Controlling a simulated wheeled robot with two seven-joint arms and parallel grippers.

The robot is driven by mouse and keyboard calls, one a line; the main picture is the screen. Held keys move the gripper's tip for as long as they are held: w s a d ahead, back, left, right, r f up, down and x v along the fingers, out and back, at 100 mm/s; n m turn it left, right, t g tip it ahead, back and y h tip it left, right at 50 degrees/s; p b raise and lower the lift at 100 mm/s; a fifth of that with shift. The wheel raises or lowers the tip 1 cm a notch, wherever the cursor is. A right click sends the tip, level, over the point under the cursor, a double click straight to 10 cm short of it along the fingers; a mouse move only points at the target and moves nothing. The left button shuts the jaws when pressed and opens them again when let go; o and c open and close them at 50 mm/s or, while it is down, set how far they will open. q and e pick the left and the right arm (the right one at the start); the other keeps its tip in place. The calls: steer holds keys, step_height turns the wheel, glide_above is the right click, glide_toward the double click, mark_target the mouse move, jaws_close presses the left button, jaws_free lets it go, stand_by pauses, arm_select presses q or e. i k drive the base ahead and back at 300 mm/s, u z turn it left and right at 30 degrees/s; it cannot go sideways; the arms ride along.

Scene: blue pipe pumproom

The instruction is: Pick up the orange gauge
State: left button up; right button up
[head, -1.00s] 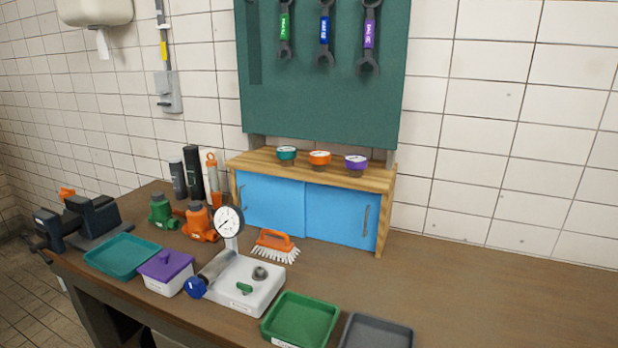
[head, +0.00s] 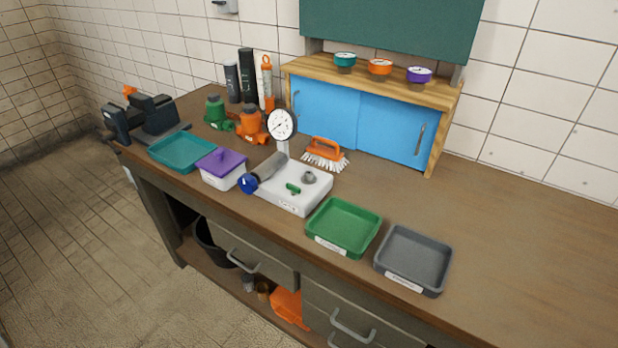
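The orange gauge (head: 380,67) sits on the wooden top of the blue-doored cabinet (head: 372,76) at the back of the workbench. It is a small round gauge with a white face turned up. A teal gauge (head: 345,60) stands to its left and a purple gauge (head: 419,75) to its right, both apart from it. Neither of my grippers shows in the head view.
The bench's right side is clear.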

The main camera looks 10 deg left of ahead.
mark_target(380, 68)
steer(key=k, duration=0.9)
steer(key=u, duration=1.3)
steer(key=i, duration=0.85)
steer(key=z, duration=0.5)
steer(key=i, duration=0.6)
steer(key=z, duration=0.45)
